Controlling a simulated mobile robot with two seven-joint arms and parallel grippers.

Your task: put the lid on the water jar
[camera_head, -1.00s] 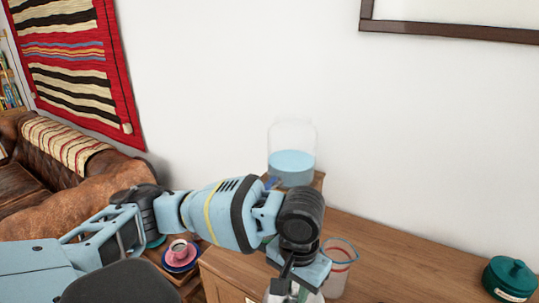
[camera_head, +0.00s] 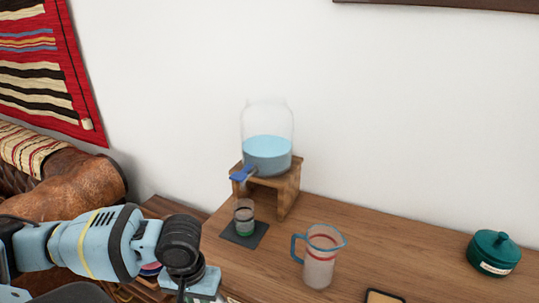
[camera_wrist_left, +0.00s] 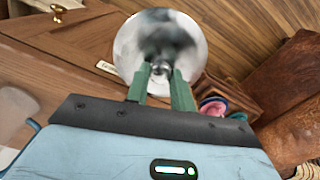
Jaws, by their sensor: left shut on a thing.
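The water jar (camera_head: 267,152) is clear glass, part filled with blue water, with a blue tap (camera_head: 243,173) low at its front. It stands upright on a wooden stand (camera_head: 288,190), and its top is open. The lid hangs clear of the jar, over the front of the cabinet. In the head view my left arm is at lower left, and the fingers and lid are below the frame's edge. My right gripper is not in view.
A glass (camera_head: 244,212) stands on a dark coaster (camera_head: 233,236) below the tap. A pitcher (camera_head: 320,266) with a blue handle stands right of it. A green lidded pot (camera_head: 494,252) is at far right, and a phone-like object (camera_head: 383,297) at the front edge. The wall rises close behind.

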